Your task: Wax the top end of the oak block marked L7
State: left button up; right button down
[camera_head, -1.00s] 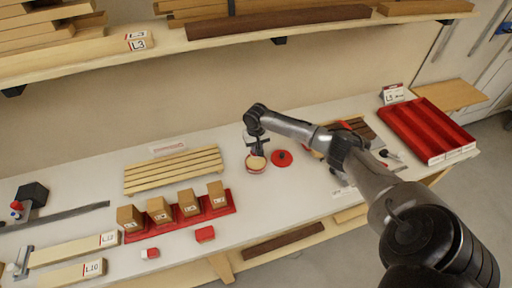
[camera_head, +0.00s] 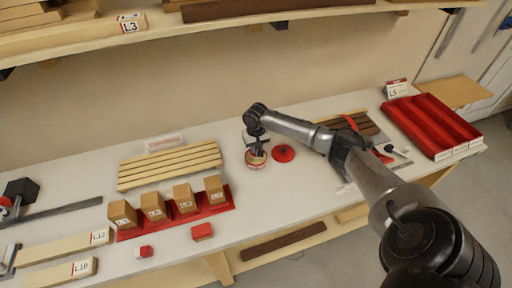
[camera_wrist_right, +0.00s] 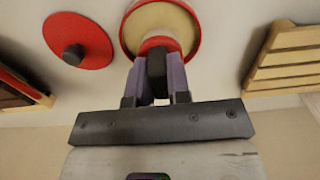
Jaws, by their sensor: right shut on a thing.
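Several oak blocks stand upright in a red rack (camera_head: 130,235); their labels are too small to read surely, so I cannot tell which is L7. The rightmost block (camera_head: 214,188) is nearest the wax tin (camera_head: 256,164), an open red-rimmed tin with cream wax, also in the right wrist view (camera_wrist_right: 190,20). My right gripper (camera_head: 257,148) is over the tin, shut on the black handle of a red-based applicator (camera_wrist_right: 157,65). The applicator's base overlaps the wax; I cannot tell whether it touches. My left gripper is not in view.
A red lid (camera_head: 283,153) with a dark knob lies right of the tin. A slatted wooden rack (camera_head: 170,166) is behind the blocks. Two small red items (camera_head: 202,231) (camera_head: 144,252) lie in front. A red divided tray (camera_head: 432,125) is at the right. A shelf crosses above.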

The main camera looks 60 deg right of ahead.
jog(key=shift+f, duration=0.3)
dwell(0.6)
jog(key=shift+f, duration=0.2)
dwell(0.5)
dwell(0.8)
jog(key=shift+p, duration=0.3)
dwell(0.3)
jog(key=shift+f, duration=0.15)
dwell(0.5)
dwell(0.5)
